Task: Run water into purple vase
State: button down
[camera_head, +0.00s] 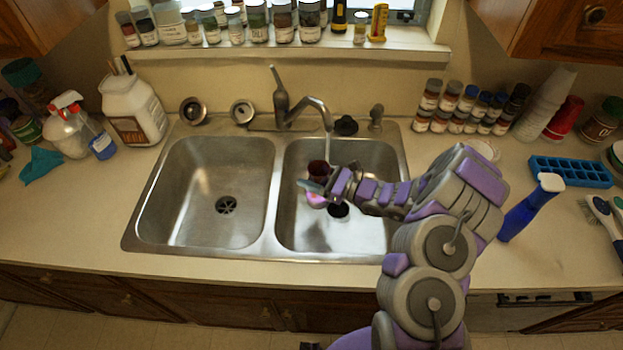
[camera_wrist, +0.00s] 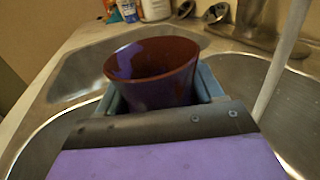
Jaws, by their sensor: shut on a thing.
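The purple vase (camera_head: 318,168) is upright over the right basin, its dark reddish opening facing up. In the wrist view the vase (camera_wrist: 160,92) sits between the pale blue fingers of my gripper (camera_wrist: 162,100), which is shut on it. My gripper (camera_head: 318,186) reaches in from the right in the head view. The metal faucet (camera_head: 290,112) has its spout over the right basin. A thin pale column, apparently running water (camera_head: 328,146), drops from the spout. In the wrist view this column (camera_wrist: 275,80) passes to the right of the vase rim, apart from it. The vase's inside bottom is hidden.
The left basin (camera_head: 212,190) is empty. A divider (camera_head: 272,195) separates it from the right basin (camera_head: 300,235). A white jug (camera_head: 135,110) stands on the left.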

jog(key=shift+w+a+f, duration=0.2)
jog(key=shift+w+a, duration=0.25)
jog(key=shift+w, duration=0.1)
jog(key=shift+w+a+f, duration=0.2)
jog(key=shift+w+a, duration=0.25)
jog(key=shift+w, duration=0.05)
jog(key=shift+w+f, duration=0.15)
jog(key=shift+w, duration=0.2)
jog(key=w+d, duration=0.2)
jog(key=d, duration=0.1)
jog(key=shift+w+d+f, duration=0.15)
jog(key=shift+w+d, duration=0.05)
jog(key=shift+w, duration=0.2)
jog(key=w+d+f+b, duration=0.1)
jog(key=w, duration=0.5)
jog(key=shift+f, duration=0.3)
